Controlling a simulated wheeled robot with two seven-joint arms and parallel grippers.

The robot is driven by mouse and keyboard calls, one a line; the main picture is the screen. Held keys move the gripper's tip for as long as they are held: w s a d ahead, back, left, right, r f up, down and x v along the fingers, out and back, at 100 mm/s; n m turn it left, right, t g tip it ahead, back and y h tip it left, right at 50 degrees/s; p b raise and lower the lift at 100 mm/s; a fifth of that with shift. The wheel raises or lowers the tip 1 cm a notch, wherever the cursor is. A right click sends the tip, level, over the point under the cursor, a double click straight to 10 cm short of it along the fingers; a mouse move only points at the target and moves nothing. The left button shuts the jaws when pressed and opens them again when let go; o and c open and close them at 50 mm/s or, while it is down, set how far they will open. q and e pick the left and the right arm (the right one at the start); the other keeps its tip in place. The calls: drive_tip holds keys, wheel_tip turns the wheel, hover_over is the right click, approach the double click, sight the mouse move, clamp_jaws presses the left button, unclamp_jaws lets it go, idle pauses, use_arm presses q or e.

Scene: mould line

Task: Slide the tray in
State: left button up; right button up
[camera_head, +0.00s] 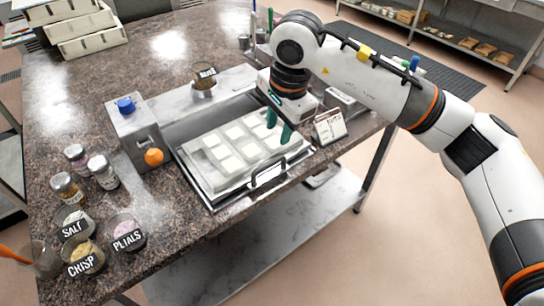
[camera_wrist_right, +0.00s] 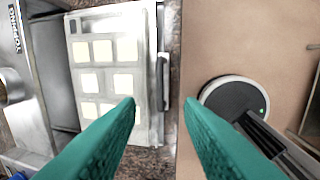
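The pale mould tray (camera_head: 222,172) with several white squares lies in a steel drawer-like holder (camera_head: 212,204) at the table's front edge. The holder has a dark bar handle (camera_head: 268,173) on its front. In the right wrist view the tray (camera_wrist_right: 88,66) is at left and the handle (camera_wrist_right: 163,82) shows beyond the gap between my fingertips. My right gripper (camera_head: 279,126) is open and empty, its teal fingers pointing down over the tray's right end, apart from the handle. In the right wrist view its fingertips (camera_wrist_right: 160,108) are well apart. My left gripper is not in view.
A steel housing (camera_head: 138,128) with a blue cap and an orange knob (camera_head: 154,157) stands left of the tray. Several jars and labelled cups (camera_head: 128,232) stand at the left. A small card (camera_head: 329,126) stands right of the gripper. Floor in front of the table is clear.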

sight(271, 162)
drive_tip(key=f, duration=0.3)
drive_tip(key=w+a+f+p, duration=0.1)
drive_tip(key=f, duration=0.3)
drive_tip(key=f+p, duration=0.1)
drive_tip(key=f, duration=0.3)
drive_tip(key=shift+w+a, duration=0.2)
drive_tip(key=shift+w, duration=0.2)
clamp_jaws()
